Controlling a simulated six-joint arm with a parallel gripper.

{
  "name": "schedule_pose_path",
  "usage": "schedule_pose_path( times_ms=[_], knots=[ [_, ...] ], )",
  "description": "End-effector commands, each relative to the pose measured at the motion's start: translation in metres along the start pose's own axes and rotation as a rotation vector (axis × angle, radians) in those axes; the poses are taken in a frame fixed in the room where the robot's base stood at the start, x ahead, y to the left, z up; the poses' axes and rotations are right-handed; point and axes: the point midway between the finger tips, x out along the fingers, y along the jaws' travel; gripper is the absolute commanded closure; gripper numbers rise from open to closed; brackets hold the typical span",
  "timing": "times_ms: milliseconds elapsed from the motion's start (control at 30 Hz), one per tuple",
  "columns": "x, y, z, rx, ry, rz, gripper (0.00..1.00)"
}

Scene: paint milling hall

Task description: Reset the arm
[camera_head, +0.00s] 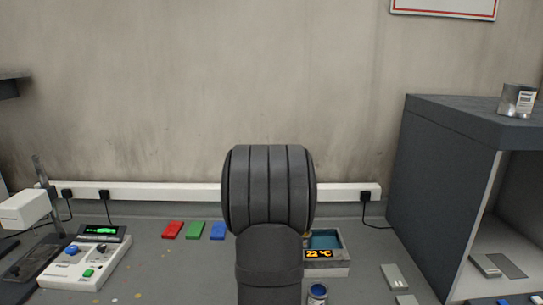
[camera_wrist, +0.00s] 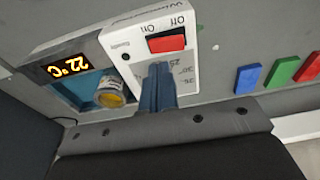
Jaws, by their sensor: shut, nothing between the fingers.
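My gripper (camera_wrist: 160,72) is shut with nothing held. In the wrist view its blue fingers lie together in front of a white timer-like panel (camera_wrist: 188,62) with a red On/Off switch (camera_wrist: 166,44). I cannot tell whether the fingertips touch the panel. In the head view my own dark arm fills the middle and hides the gripper.
A bath (camera_head: 341,268) showing 22 °C holds a can with yellow contents (camera_wrist: 110,97). Red (camera_head: 173,230), green (camera_head: 196,231) and blue (camera_head: 218,231) blocks lie left of my arm. A control box (camera_head: 85,262) stands left, a grey cabinet (camera_head: 450,120) right.

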Motion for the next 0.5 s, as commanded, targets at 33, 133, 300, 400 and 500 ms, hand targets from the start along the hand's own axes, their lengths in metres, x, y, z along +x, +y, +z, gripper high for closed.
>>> schedule_pose_path(
  times_ms=[33,133,300,400,500],
  knots=[
    [0.011,0.000,0.002,0.000,-0.004,0.000,1.00],
    [0.031,0.000,0.005,0.000,-0.003,0.000,1.00],
    [0.008,0.000,0.000,0.000,0.007,0.000,1.00],
    [-0.012,0.000,-0.002,0.000,0.006,0.000,1.00],
    [-0.032,0.000,-0.005,0.000,0.006,0.000,1.00]
  ],
)
